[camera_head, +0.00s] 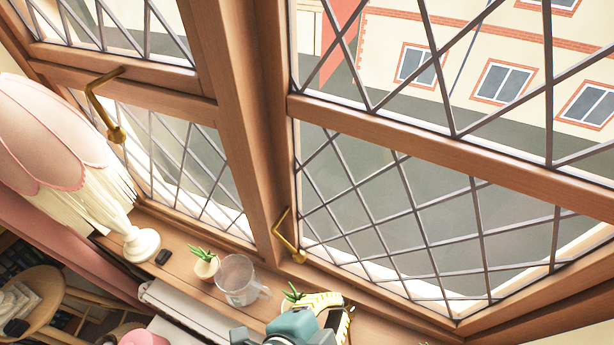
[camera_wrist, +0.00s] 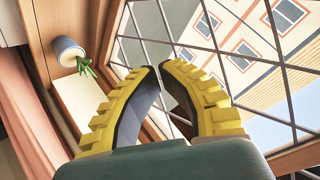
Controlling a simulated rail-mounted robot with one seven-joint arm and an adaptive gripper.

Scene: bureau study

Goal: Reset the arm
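My gripper (camera_head: 330,304) has yellow ribbed fingers with dark inner pads and a grey-green body. In the head view it is at the bottom, right of the centre, in front of the windowsill. In the wrist view the fingers (camera_wrist: 159,71) bow apart in the middle and come together at the tips. No object shows between them. The gripper hides part of the sill and of a small green plant (camera_head: 293,292) behind it.
A pink lamp (camera_head: 141,245), a dark small box (camera_head: 163,257), a potted plant (camera_head: 207,265) and a clear mug (camera_head: 238,282) stand along the sill. Latticed windows with brass handles (camera_head: 287,238) rise close behind. A potted plant (camera_wrist: 68,51) also shows in the wrist view.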

